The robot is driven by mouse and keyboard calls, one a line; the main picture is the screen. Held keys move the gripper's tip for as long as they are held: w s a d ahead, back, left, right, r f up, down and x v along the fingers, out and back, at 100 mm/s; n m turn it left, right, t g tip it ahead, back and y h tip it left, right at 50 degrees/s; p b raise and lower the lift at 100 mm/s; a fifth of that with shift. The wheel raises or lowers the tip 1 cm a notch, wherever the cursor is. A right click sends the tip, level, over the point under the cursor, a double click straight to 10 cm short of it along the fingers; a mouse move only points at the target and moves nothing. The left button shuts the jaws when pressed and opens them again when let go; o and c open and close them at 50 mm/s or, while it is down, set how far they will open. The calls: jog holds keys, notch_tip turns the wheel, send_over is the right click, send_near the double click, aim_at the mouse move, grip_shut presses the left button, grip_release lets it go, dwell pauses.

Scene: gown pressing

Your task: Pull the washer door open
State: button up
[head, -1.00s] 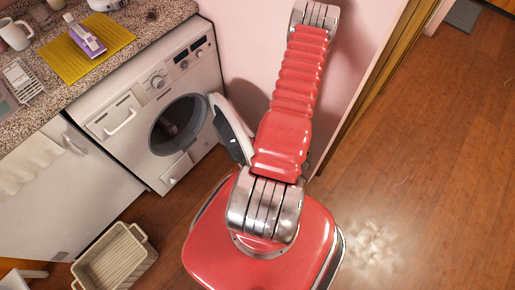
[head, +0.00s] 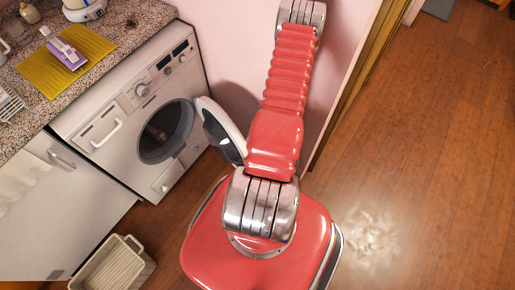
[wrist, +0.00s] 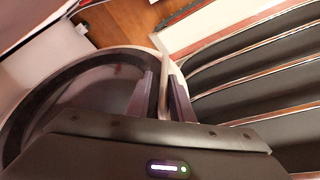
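The white washer (head: 130,127) stands under the counter with its round opening (head: 165,132) showing a dark drum. Its round door (head: 222,132), white-rimmed with dark glass, stands swung out to the right of the opening, beside my red arm. In the wrist view the door (wrist: 75,75) fills the left side. My gripper (wrist: 163,97) has one dark finger on each side of the door's pale edge and looks shut on it. The head view does not show my gripper; my arm hides it.
A speckled counter (head: 120,38) holds a yellow mat (head: 50,80) with a purple-and-white iron (head: 65,50). A beige basket (head: 112,265) is on the floor at lower left. A pink wall (head: 235,60) is close behind the arm. The wooden floor (head: 420,150) at right is clear.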

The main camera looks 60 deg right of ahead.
jog(key=shift+o, duration=0.8)
jog(key=shift+s+a, duration=0.1)
jog(key=shift+s, duration=0.05)
jog(key=v, duration=0.7)
jog(key=shift+r, duration=0.15)
jog(key=shift+s, duration=0.1)
